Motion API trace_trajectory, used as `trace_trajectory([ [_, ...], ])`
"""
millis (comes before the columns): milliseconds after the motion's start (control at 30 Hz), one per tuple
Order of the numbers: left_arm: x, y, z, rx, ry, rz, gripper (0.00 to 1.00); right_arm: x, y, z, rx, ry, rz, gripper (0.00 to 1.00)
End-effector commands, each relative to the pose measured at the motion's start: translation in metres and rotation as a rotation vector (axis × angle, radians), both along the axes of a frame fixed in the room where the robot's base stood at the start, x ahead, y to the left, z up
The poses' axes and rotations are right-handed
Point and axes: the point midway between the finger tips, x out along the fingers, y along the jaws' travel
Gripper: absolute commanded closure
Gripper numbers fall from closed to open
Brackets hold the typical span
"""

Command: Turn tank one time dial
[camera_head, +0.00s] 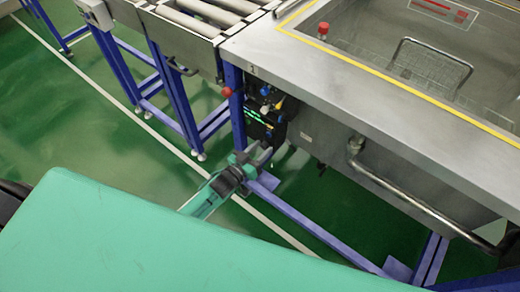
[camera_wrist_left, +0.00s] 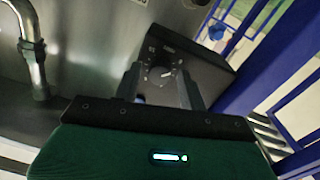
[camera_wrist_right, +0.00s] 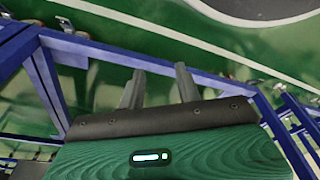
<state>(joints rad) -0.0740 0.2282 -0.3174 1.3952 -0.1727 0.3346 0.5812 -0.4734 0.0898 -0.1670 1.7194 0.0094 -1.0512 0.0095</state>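The dark control box (camera_head: 258,128) hangs on the blue leg at the near left corner of the steel tank (camera_head: 310,70). In the left wrist view its face (camera_wrist_left: 205,68) carries a round dial (camera_wrist_left: 160,73) with markings around it. My left gripper (camera_head: 258,155) is just in front of and below the box in the head view. Its fingertips (camera_wrist_left: 162,80) are apart, one on each side of the dial in the picture; I cannot tell whether they touch it. My right gripper (camera_wrist_right: 160,78) is open and empty, and shows only in its own wrist view.
A red button (camera_head: 227,92) sits on the blue frame beside the box. A steel pipe (camera_head: 420,205) runs along the tank's front, and a blue floor rail (camera_head: 320,230) lies below. In the right wrist view a blue beam (camera_wrist_right: 110,53) crosses beyond the fingers.

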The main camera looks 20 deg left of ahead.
Motion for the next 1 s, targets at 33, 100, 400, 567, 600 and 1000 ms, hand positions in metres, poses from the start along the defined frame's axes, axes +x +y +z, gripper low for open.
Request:
trace_trajectory([
  [33, 0.0, 0.0, 0.0, 0.0, 0.0, 0.0, 0.69, -0.001, 0.0, 0.0, 0.0, 0.001, 0.0, 0.66],
  [100, 0.0, 0.0, 0.0, 0.0, 0.0, 0.0, 0.82, -0.001, 0.0, -0.001, 0.0, 0.002, 0.0, 0.66],
  [400, 0.0, 0.0, 0.0, 0.01, -0.004, 0.0, 0.98, -0.004, 0.0, -0.002, 0.0, 0.007, 0.0, 0.66],
  [567, 0.0, 0.0, 0.001, 0.056, -0.02, 0.0, 0.98, -0.006, -0.001, -0.004, -0.001, 0.01, 0.001, 0.66],
  [600, 0.0, 0.0, 0.001, 0.073, -0.027, 0.0, 0.98, -0.007, -0.001, -0.006, -0.002, 0.012, 0.001, 0.66],
  [1000, 0.0, -0.001, 0.002, 0.377, -0.138, 0.001, 0.98, -0.005, -0.003, -0.021, -0.005, 0.0, 0.003, 0.66],
])
